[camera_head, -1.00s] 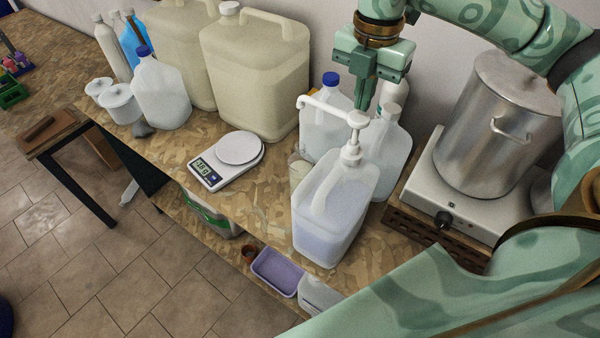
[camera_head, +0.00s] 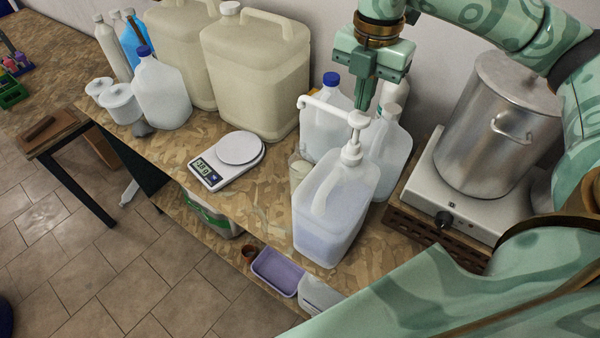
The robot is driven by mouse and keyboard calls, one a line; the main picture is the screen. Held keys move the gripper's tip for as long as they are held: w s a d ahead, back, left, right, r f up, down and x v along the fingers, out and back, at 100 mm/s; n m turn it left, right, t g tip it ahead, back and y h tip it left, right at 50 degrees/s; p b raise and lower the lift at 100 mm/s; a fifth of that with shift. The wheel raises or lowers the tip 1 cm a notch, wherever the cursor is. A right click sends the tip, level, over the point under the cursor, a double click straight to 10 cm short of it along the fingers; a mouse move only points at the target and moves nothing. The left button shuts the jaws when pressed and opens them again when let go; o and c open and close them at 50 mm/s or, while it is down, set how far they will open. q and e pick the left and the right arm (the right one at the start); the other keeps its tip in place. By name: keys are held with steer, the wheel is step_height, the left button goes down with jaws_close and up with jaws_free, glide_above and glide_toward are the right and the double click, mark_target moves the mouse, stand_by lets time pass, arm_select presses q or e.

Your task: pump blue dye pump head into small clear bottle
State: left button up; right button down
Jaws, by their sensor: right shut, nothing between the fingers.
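A white pump head (camera_head: 358,119) with a long spout pointing left tops a translucent jug (camera_head: 330,215) of pale bluish liquid near the table's front edge. My right gripper (camera_head: 366,103) is shut and empty, pointing down just over the pump head. Its fingertips look close to the pump top; I cannot tell whether they touch. A small clear container (camera_head: 298,170), likely the small bottle, stands left of the jug below the spout side and is partly hidden by the jug. It seems to hold something pale. My left gripper is not in view.
A scale (camera_head: 228,160) stands left of the jug. Jugs (camera_head: 390,155) crowd behind it, with large canisters (camera_head: 255,75) behind the scale. A steel pot (camera_head: 500,120) stands on a hotplate (camera_head: 440,185) at right. A purple tray (camera_head: 277,272) sits below the table edge.

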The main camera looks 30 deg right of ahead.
mark_target(360, 116)
stand_by(0.4)
steer(key=shift+f+b, duration=2)
steer(key=shift+f, duration=0.75)
steer(key=shift+s+a+f+b, duration=0.2)
steer(key=shift+a+f+b, duration=0.15)
steer(key=shift+f, duration=0.1)
steer(key=shift+s+a, duration=0.2)
steer(key=shift+a, duration=0.1)
steer(key=r+p, duration=0.1)
steer(key=d+r+p, duration=0.1)
steer(key=r+p, duration=0.3)
steer(key=shift+w+d, duration=0.15)
steer(key=shift+w, duration=0.25)
steer(key=shift+r+p, duration=0.3)
steer(key=shift+r, duration=0.1)
steer(key=shift+f, duration=0.1)
